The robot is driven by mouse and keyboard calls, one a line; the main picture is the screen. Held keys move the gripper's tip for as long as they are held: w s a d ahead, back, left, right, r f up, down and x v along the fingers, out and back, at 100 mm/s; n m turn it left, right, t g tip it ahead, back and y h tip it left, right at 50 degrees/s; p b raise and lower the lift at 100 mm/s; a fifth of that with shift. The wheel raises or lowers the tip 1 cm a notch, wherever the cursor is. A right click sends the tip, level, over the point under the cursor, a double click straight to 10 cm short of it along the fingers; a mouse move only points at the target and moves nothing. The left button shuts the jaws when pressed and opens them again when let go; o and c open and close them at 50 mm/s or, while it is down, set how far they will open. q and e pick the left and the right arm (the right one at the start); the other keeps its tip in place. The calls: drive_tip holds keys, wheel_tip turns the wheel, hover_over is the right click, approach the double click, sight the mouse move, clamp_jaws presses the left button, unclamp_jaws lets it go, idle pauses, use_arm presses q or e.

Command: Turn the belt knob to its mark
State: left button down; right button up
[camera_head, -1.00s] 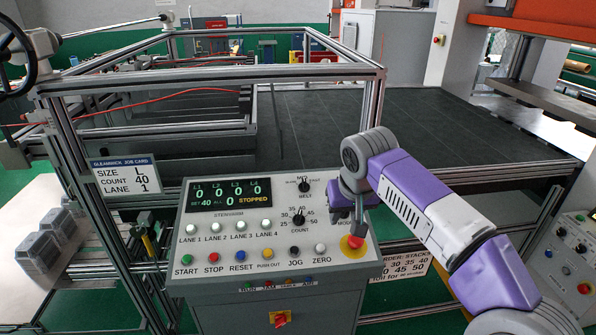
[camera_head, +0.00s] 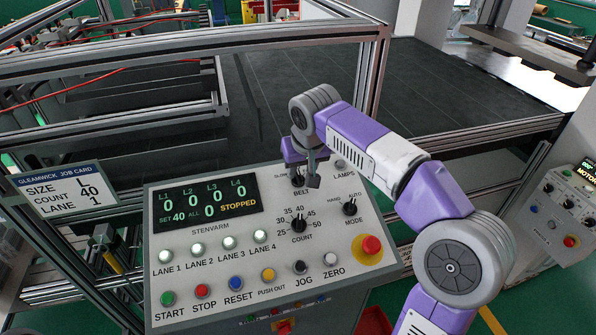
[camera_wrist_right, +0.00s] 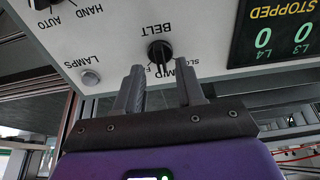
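The belt knob (camera_head: 297,181) is a small black knob on the sloped grey panel, above the word BELT and partly hidden by my right gripper (camera_head: 308,176). In the right wrist view the knob (camera_wrist_right: 159,51) shows upside down, with its bar pointing down the picture toward the scale lettering. SLOW and MID are partly readable there; the rest is hidden by a finger. My right gripper (camera_wrist_right: 160,76) is open, its two dark fingers apart just short of the knob, with the knob in line with the gap. I cannot tell that either finger touches it. My left gripper is not in view.
The lamps button (camera_head: 340,165), mode knob (camera_head: 350,208) and count knob (camera_head: 298,225) sit close by. A red stop button (camera_head: 371,245) stands at the panel's right. The display (camera_head: 208,203) reads STOPPED. Metal frame rails (camera_head: 200,134) run behind the panel.

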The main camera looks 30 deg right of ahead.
sight(299, 175)
drive_tip(key=shift+x, duration=1.55)
drive_tip(key=shift+w, duration=0.1)
drive_tip(key=shift+c, duration=0.4)
clamp_jaws()
